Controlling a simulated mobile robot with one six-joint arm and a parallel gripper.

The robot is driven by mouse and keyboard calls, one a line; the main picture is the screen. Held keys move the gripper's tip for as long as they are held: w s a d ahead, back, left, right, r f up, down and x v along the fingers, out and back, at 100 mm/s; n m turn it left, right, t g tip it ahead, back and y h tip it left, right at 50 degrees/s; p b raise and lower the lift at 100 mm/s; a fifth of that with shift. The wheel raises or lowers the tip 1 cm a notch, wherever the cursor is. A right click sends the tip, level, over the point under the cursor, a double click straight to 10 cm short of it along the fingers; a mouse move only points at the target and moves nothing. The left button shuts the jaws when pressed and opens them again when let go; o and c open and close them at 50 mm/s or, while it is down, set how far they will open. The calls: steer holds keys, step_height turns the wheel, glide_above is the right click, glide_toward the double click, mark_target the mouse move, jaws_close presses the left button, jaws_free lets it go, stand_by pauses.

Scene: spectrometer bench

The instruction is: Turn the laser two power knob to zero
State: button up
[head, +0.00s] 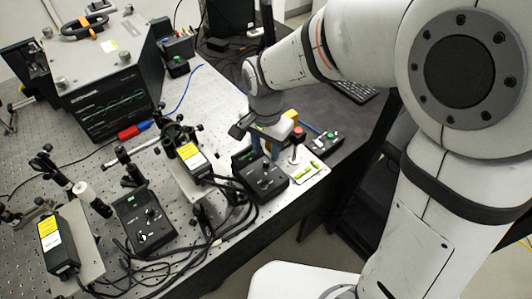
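Two black laser control boxes with small knobs stand near the front edge of the bench. One box (145,222) is at centre left, the other box (262,180) is farther right. I cannot read their labels, so I cannot tell from them which is laser two. A dark knob (265,168) stands up from the right box. My gripper (264,148) points down just behind and above the right box. Its bluish fingers are small and partly covered by the wrist. I cannot tell how far apart they are or whether they touch anything.
Yellow-labelled laser heads (191,156) (50,232) stand beside the boxes among loose black cables. A red button (298,132) and a small panel with a white-topped lever (294,157) are close right of my gripper. A large spectrometer (110,95) stands behind.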

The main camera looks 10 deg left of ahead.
mark_target(266, 161)
steer(key=shift+f, duration=2.1)
steer(key=shift+c, duration=0.5)
jaws_close()
